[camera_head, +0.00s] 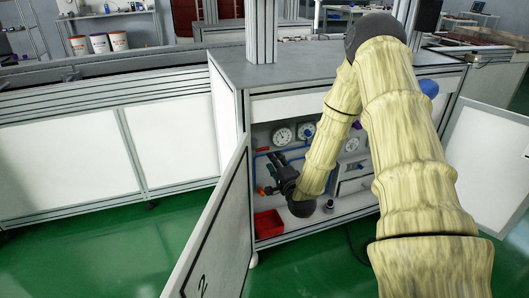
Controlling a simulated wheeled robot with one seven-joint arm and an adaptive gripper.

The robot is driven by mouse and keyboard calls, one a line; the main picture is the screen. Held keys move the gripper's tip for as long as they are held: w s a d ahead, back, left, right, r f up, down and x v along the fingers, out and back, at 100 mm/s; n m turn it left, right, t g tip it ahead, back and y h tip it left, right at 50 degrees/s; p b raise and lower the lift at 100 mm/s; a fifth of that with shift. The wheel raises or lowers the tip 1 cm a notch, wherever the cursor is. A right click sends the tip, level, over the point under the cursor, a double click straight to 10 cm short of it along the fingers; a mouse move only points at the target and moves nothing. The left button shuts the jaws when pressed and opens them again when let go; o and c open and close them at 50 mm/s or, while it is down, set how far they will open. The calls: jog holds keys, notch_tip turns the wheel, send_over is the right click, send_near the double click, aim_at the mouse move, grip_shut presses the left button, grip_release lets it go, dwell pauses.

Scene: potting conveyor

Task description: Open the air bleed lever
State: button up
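My gripper (280,172) is dark and sits inside the open cabinet, in front of the blue piping at its left side. Its fingers are small and dark in this view, so I cannot tell whether they are open or shut, or whether they touch anything. A small orange-red part (261,190) shows just left of and below the gripper. I cannot tell whether it is the air bleed lever; no lever is clearly identifiable. My arm, in a pale yellow cover, hides much of the cabinet's middle and right.
Round gauges (283,135) line the cabinet's upper part. A red bin (268,223) stands at its lower left. The open left door (218,232) stands close to the gripper's left; the open right door (488,165) is beyond my arm. Green floor is clear at the left.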

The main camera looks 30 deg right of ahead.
aim_at(267, 149)
jog(key=b+x, duration=0.2)
jog(key=x, duration=0.7)
jog(key=shift+w, duration=0.35)
jog(key=shift+c, duration=0.4)
grip_shut()
